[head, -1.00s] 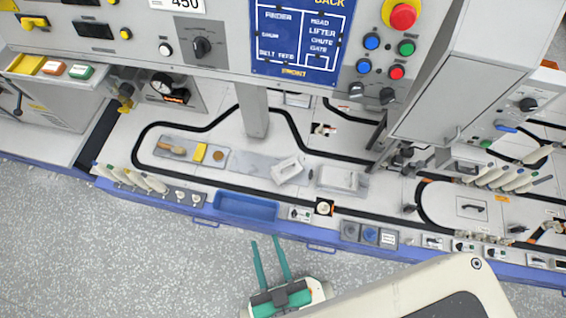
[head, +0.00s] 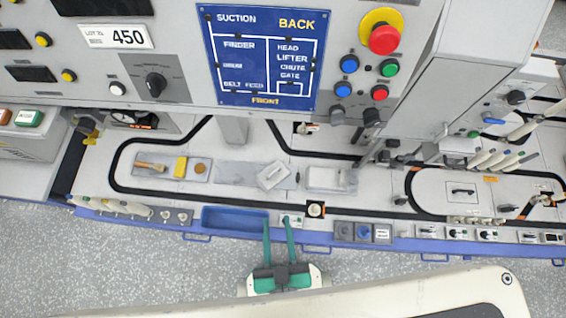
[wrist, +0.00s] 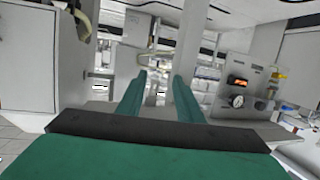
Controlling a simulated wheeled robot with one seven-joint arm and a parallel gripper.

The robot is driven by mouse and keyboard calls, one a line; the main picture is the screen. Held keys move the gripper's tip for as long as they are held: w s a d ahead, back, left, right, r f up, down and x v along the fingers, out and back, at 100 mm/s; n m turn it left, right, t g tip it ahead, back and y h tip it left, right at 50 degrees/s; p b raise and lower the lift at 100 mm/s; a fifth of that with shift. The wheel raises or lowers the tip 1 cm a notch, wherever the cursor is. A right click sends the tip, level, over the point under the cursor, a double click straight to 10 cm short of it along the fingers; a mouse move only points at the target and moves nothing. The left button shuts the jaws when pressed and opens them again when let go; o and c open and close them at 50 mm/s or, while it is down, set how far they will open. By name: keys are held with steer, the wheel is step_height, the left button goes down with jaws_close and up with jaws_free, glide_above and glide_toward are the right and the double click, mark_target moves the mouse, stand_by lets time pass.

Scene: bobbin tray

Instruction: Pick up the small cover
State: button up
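Two pale covers lie on the grey bench in the head view. The smaller, tilted one (head: 272,176) lies turned at an angle on a grey plate. A wider one (head: 325,179) lies to its right, set squarely. I take the smaller one as the small cover, though the view is coarse. My gripper (head: 277,222) has green fingers, standing apart with nothing between them. Its fingertips show over the bench's blue front edge, in front of the small cover and apart from it. In the wrist view the open gripper (wrist: 160,85) points level at the machine; no cover can be made out there.
A blue tray (head: 235,219) sits at the bench's front edge, left of my fingertips. A brush (head: 151,166), a yellow block (head: 180,167) and a round brown piece (head: 200,167) lie left of the covers. A grey post (head: 234,130) and the overhanging control panel (head: 180,60) stand behind.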

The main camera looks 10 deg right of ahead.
steer(key=w+d+f+n, duration=0.1)
steer(key=w+f+n, duration=0.15)
steer(key=f, duration=0.45)
steer(key=w+f+n, duration=0.1)
steer(key=f+n, duration=0.3)
steer(key=f, duration=0.3)
steer(key=n+g, duration=0.3)
steer(key=n, duration=1.1)
glide_above(278, 177)
steer(key=f, duration=3.2)
steer(key=shift+s, duration=0.3)
steer(key=shift+w+f, duration=0.25)
steer(key=shift+w, duration=0.1)
